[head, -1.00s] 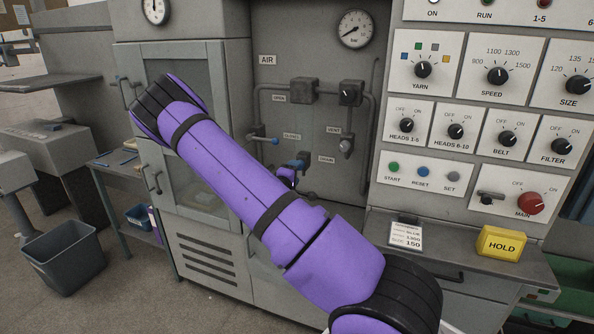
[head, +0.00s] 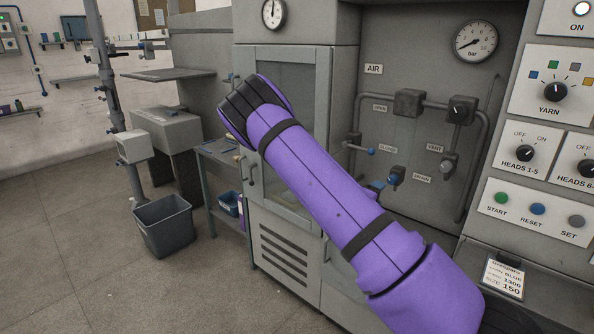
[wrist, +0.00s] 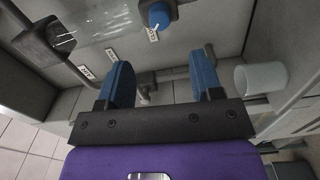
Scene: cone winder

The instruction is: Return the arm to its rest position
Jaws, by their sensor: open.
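My purple arm (head: 330,195) reaches from the lower right up to the left in the head view, in front of the grey cabinet. My gripper is hidden behind the arm in that view. In the wrist view my gripper (wrist: 163,85) shows two blue fingers set wide apart with nothing held between them. Beyond the fingers are grey pipes and a blue knob (wrist: 159,16) on the panel. Whether the fingers touch anything cannot be told, but a gap shows around them.
The air panel with its pressure gauge (head: 476,41) and pipes stands behind my arm. The control panel with a yarn knob (head: 555,92) is at right. A grey bin (head: 164,226) stands on the floor at left, with open floor in front. A whitish cup-like thing (wrist: 262,78) is near the right finger.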

